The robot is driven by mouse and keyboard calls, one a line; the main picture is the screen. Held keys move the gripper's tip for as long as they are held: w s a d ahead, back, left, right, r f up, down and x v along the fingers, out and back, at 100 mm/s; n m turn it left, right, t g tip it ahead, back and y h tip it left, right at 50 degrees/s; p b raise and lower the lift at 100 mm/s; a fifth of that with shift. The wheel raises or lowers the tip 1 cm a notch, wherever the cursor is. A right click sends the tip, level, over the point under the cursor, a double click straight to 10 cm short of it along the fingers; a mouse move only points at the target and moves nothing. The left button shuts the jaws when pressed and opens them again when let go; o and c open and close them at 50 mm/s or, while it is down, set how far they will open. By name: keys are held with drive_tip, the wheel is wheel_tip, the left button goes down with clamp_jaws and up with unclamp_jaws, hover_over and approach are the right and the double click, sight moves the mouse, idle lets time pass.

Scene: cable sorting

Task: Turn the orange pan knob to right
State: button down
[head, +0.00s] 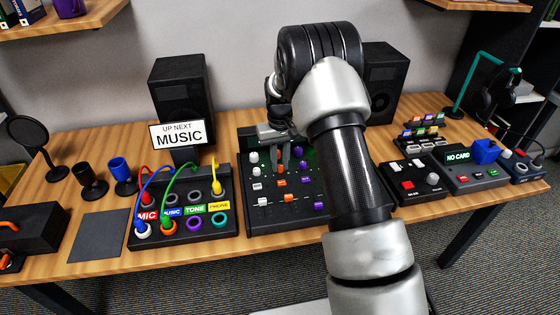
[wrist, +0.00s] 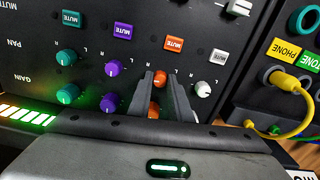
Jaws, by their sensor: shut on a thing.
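The orange pan knob (wrist: 159,77) stands on the black mixer panel (head: 259,216), in the row marked PAN. In the wrist view it sits between the two fingertips of my gripper (wrist: 161,80), which is shut on it. In the head view my gripper (head: 281,160) reaches down over the upper part of the mixer, and the knob is mostly hidden by the fingers. The knob's pointer is too small to read. An orange gain knob (wrist: 153,109) is partly hidden between the fingers, nearer the palm.
A purple pan knob (wrist: 112,69) and a white pan knob (wrist: 202,88) flank the fingers closely. An orange mute button (wrist: 174,43) lies beyond. A patch box with cables (head: 180,210) stands left of the mixer, and a box with a red button (head: 415,182) stands right.

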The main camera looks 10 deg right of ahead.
sight(280, 166)
drive_tip(key=shift+m, duration=0.6)
drive_tip(key=c, duration=1.6)
unclamp_jaws()
drive_tip(key=shift+r, duration=0.1)
drive_tip(key=shift+r+p, duration=1.25)
drive_tip(key=shift+r, duration=7.4)
